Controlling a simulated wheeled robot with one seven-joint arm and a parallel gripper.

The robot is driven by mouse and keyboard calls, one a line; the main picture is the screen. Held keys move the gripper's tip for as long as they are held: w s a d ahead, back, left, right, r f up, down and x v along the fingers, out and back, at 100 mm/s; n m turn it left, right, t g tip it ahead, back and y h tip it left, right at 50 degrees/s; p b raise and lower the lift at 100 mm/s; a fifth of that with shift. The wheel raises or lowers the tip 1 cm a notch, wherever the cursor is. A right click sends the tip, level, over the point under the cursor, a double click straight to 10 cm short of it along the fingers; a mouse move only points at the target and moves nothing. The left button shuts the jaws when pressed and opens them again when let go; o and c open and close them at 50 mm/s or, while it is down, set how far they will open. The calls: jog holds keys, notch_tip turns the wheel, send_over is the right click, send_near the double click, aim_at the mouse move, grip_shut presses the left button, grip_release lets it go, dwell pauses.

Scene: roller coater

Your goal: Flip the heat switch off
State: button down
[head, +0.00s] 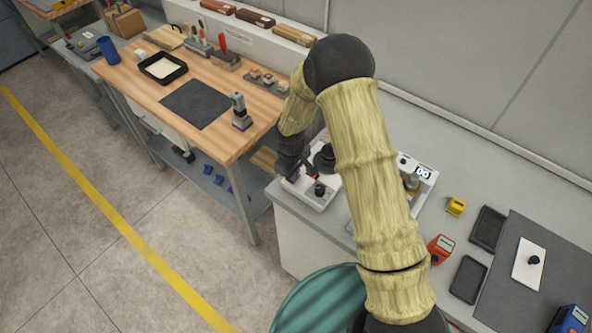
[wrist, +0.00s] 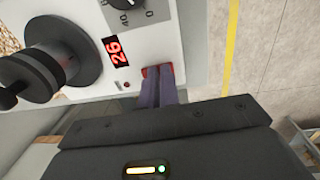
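A white machine with a control panel (wrist: 85,12) fills the upper left of the wrist view. A red switch (wrist: 152,70) sits near the panel's edge and is mostly covered by my fingertips, so its position is hidden. My gripper (wrist: 158,78) has its two fingers together, with their tips over the switch; I cannot tell whether they press it. A display (wrist: 116,50) glows red with "26", and a small red light (wrist: 126,85) is beside it. In the head view the machine (head: 318,197) stands on the counter, and my arm hides part of it.
A dark round knob (wrist: 62,62) and a black dial (wrist: 127,12) are close to my fingers. A wooden workbench (head: 150,98) is at left. The floor (head: 60,220) in front is clear.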

jog(key=shift+s+a, duration=0.1)
jog(key=shift+s, duration=0.05)
jog(key=shift+r, duration=0.15)
notch_tip(320, 180, up, 4)
jog(key=p, duration=0.3)
jog(key=shift+r, duration=0.15)
jog(key=shift+r+b, duration=0.15)
jog(key=shift+b, duration=0.3)
notch_tip(320, 180, up, 9)
jog(key=b, duration=0.2)
jog(key=shift+s+a, duration=0.15)
jog(key=shift+s, duration=0.1)
jog(key=shift+b, duration=0.45)
